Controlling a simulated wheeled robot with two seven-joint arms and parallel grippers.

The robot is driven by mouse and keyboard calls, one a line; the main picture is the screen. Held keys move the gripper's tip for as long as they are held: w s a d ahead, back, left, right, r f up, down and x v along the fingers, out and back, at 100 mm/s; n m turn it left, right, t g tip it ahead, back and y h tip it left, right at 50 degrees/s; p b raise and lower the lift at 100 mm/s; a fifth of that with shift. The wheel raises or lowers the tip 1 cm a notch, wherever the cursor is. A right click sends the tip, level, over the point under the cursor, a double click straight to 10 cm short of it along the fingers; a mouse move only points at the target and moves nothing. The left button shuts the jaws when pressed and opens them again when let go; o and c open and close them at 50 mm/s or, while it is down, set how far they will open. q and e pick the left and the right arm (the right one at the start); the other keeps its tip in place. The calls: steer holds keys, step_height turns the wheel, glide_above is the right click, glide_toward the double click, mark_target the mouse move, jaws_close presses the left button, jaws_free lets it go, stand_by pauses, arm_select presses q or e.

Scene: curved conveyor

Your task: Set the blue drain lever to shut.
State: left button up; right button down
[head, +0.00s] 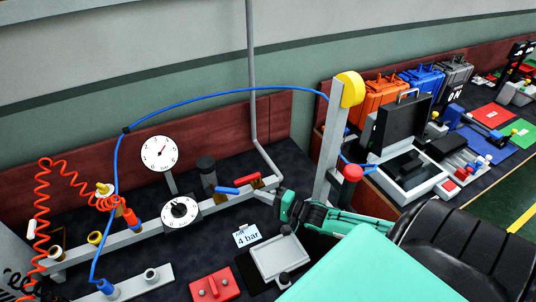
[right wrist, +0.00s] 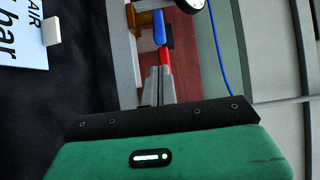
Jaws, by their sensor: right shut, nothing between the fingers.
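The blue lever (head: 227,190) sits on a brass valve on the grey pipe, right of the round dial, and lies roughly along the pipe. A red lever (head: 247,179) is just to its right. In the right wrist view the blue lever (right wrist: 159,28) is beyond the red lever (right wrist: 165,58). My right gripper (head: 265,193) is shut and empty at the pipe's right end, its fingertips (right wrist: 159,72) close to the red lever's near end; I cannot tell whether they touch. The blue lever is apart from the fingers. My left gripper is not in view.
A white gauge (head: 159,153) and a black-and-white dial (head: 179,211) stand left of the levers. A "4 bar" card (head: 246,236) lies in front. A grey post (head: 329,150) with a red button (head: 352,173) rises right of my gripper. A blue hose (head: 190,93) arches above.

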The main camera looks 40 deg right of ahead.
mark_target(227, 190)
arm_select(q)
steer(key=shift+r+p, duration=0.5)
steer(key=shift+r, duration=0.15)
arm_select(e)
steer(key=shift+x, duration=2.8)
